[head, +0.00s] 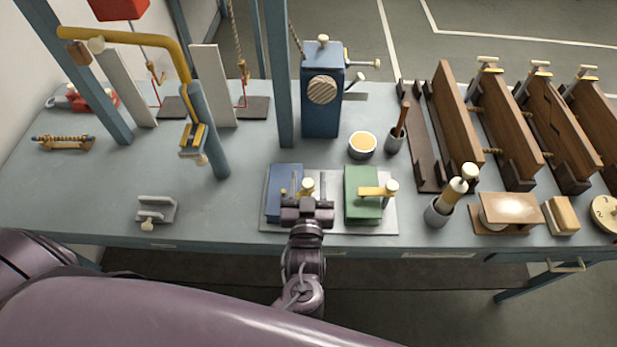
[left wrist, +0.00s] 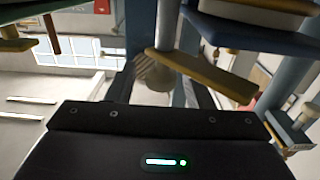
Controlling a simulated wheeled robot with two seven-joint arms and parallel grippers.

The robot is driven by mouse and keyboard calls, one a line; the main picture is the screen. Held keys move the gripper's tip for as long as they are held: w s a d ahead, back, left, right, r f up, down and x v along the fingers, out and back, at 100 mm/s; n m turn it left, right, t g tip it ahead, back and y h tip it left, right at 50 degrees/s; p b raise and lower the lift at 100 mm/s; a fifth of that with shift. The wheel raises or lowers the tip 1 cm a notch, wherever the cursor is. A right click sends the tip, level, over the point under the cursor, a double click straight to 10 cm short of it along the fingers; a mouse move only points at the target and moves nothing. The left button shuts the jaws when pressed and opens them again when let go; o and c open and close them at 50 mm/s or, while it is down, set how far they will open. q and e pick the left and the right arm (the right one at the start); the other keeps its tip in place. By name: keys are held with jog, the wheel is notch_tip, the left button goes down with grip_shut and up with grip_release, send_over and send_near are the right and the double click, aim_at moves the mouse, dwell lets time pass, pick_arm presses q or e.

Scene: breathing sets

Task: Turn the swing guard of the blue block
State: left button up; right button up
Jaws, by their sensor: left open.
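The blue block (head: 284,180) stands at the left of a pale plate (head: 345,227) near the table's front edge. A cream knob (head: 307,186) shows at its right side. The rest of its swing guard is partly hidden by my left gripper (head: 308,198). That gripper is open, with its fingers pointing away from me and appearing either side of the knob; I cannot tell whether they touch it. In the left wrist view a brass bar (left wrist: 205,72) crosses in front of the gripper, with a blue slab (left wrist: 255,35) above right. My right gripper is not in view.
A green block (head: 362,180) with a brass guard (head: 375,191) stands right of the blue block on the plate. A grey bracket (head: 158,208) lies to the left. A blue post (head: 277,80) and a tall blue box (head: 321,115) stand behind. A cup (head: 438,212) stands right.

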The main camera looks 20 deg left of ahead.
pick_arm(q)
jog(key=shift+a, duration=0.1)
grip_shut()
dwell(0.3)
jog(key=shift+w, duration=0.1)
